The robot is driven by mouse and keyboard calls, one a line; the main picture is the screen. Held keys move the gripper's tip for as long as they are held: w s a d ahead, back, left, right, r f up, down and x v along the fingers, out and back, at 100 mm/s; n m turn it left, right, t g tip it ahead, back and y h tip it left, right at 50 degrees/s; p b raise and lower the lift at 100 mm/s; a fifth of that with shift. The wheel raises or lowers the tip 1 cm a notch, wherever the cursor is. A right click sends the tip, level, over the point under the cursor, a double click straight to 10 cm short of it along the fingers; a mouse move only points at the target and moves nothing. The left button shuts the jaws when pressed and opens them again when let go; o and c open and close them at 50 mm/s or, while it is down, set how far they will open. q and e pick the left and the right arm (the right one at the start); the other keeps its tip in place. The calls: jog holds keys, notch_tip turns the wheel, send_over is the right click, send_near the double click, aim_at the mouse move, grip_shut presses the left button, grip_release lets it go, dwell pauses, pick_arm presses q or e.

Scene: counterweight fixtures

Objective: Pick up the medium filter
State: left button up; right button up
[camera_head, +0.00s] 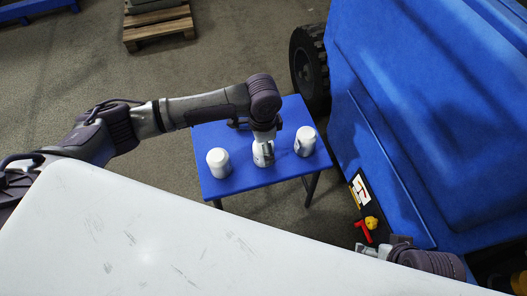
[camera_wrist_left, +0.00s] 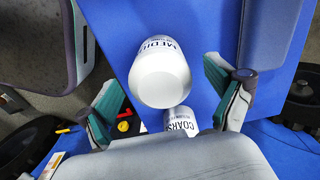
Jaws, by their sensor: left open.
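The medium filter (camera_wrist_left: 161,72) is a white cylinder with partly visible "MEDIU" lettering in the left wrist view. In the head view, the middle white canister (camera_head: 263,156) on the blue table appears to be this filter, partly covered by my left gripper (camera_head: 265,142). The left gripper's fingers (camera_wrist_left: 163,90) are open, one on each side of the medium filter, with visible gaps. I cannot tell how deep it sits between them. My right gripper (camera_head: 375,249) is at the lower right, away from the filters; its jaw opening is unclear.
A canister marked "COARS" (camera_wrist_left: 182,119) stands close by. The head view shows white canisters at left (camera_head: 218,162) and right (camera_head: 305,141) on the blue table (camera_head: 240,181). A large blue machine (camera_head: 430,110) borders the right; a white surface (camera_head: 150,245) fills the foreground.

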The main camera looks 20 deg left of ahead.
pick_arm(q)
notch_tip(320, 180, down, 3)
jog(key=shift+f+b, duration=0.2)
jog(key=shift+b, duration=0.2)
jog(key=shift+r, duration=0.1)
jog(key=c, duration=1.3)
jog(key=shift+c, duration=0.9)
jog(key=shift+r, duration=0.1)
